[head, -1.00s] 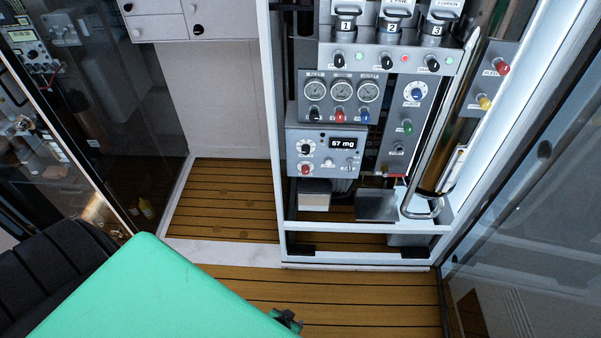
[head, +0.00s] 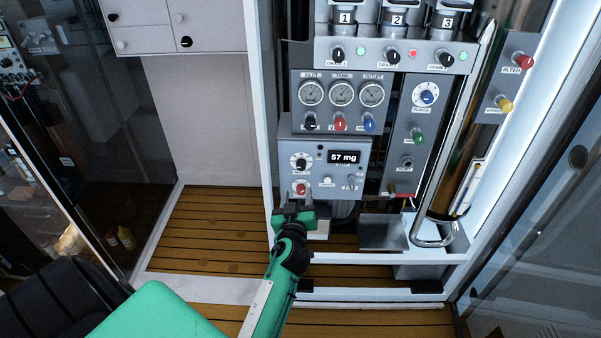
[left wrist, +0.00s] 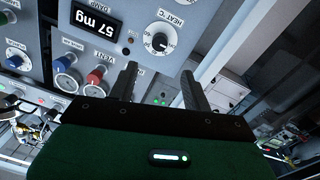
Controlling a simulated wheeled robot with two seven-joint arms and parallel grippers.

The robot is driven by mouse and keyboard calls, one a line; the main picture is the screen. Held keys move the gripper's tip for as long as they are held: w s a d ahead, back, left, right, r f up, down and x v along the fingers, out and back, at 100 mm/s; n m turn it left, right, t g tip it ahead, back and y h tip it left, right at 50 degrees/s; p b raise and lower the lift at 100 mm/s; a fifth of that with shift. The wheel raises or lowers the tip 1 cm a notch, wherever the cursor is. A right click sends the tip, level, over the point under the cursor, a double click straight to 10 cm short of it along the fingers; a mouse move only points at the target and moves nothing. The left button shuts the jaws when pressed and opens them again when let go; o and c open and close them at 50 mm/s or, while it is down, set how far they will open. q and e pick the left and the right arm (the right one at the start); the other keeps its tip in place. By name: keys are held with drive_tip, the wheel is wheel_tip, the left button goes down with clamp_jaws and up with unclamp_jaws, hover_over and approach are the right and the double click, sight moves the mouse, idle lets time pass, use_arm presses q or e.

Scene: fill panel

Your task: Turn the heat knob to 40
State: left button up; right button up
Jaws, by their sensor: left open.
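The heat knob (head: 301,162) is a small black knob on a white dial at the left of the grey lower box (head: 324,170). It also shows in the left wrist view (left wrist: 160,40), where the panel appears upside down and its label reads HEAT °C. Its exact setting is too small to read. My left gripper (head: 295,198) is in front of the box's lower left, below the heat knob in the head view. In the left wrist view its two fingers (left wrist: 158,72) are spread and empty, with the knob beyond their tips, apart from them. My right gripper is not in view.
A red knob (head: 301,188) sits below the heat knob, close to my left fingertips. A display (head: 344,157) reads 57 mg. Gauges (head: 342,93) and coloured knobs are above. A white frame post (head: 266,120) stands close on the left; a metal tube (head: 455,130) is at right.

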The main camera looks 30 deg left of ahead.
sight(301, 168)
use_arm(q)
drive_tip(key=p+x, duration=0.1)
drive_tip(key=x, duration=1)
drive_tip(key=shift+w+a+f, duration=0.1)
drive_tip(key=shift+w, duration=0.15)
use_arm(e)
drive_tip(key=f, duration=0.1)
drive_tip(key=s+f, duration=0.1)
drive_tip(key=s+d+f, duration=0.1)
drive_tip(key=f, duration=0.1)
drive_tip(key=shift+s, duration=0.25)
use_arm(q)
drive_tip(key=c, duration=1)
